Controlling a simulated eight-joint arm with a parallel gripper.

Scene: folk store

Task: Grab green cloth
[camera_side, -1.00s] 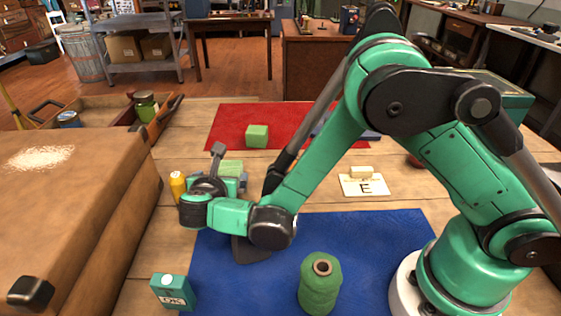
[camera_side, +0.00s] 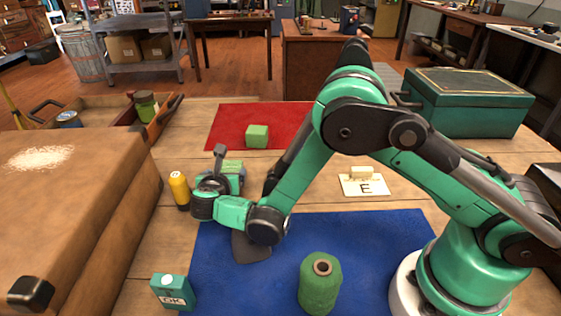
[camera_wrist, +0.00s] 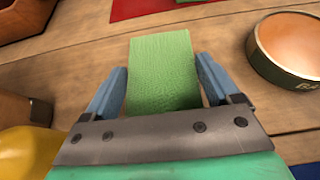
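A green folded cloth (camera_wrist: 163,72), blocky with a textured surface, lies on the wooden table between the fingers of my gripper (camera_wrist: 162,85) in the wrist view. The two blue fingers stand on either side of it with narrow gaps visible lower down, so my gripper looks open around it. Whether the fingertips touch it is unclear. In the side view a bit of the cloth (camera_side: 232,166) shows just behind my gripper (camera_side: 219,180), which hides most of it. A separate green block (camera_side: 257,136) sits on the red mat.
A yellow bottle (camera_side: 179,189) stands close left of my gripper. A round tin (camera_wrist: 290,50) is to the right in the wrist view. A green spool (camera_side: 320,285) and a teal OK box (camera_side: 172,292) stand in front. The red mat (camera_side: 225,118) lies behind; the blue mat (camera_side: 375,250) has free room.

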